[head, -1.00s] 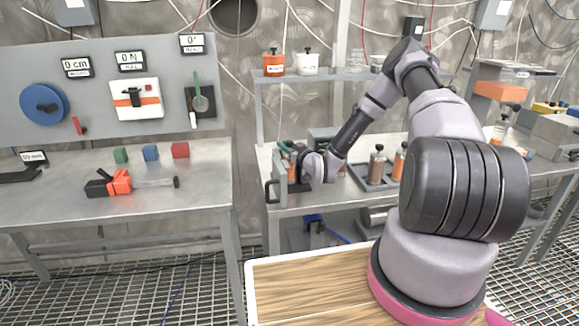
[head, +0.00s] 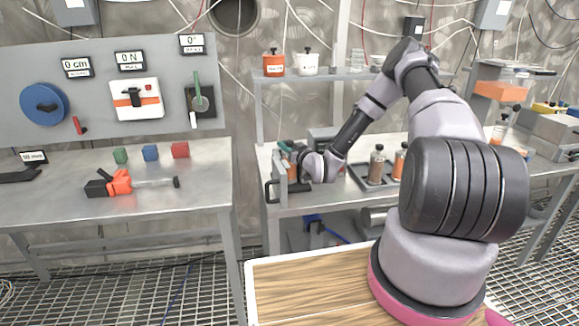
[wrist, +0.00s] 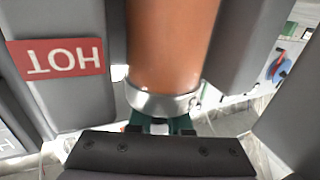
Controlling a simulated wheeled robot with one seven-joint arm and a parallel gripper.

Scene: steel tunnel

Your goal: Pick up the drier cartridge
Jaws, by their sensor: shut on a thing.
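The drier cartridge appears to be the orange-brown cylinder (wrist: 172,45) with a metal collar in the wrist view. Green parts show past the collar, partly hidden by a black bar with screws. In the head view, my gripper (head: 302,160) is at the left end of the middle bench, shut on the cartridge. Its jaws and most of the cartridge are hidden there by my wrist. Grey upright walls flank the cylinder in the wrist view. The left wall carries a red HOT label (wrist: 60,57), upside down. I cannot tell whether the cartridge touches these walls.
A tray (head: 362,177) with orange-filled bottles stands right of my gripper on the middle bench. A shelf (head: 335,76) with an orange jar (head: 273,62) and a white jar (head: 307,62) is above. The left bench (head: 90,212) holds small blocks and an orange-black tool (head: 120,182).

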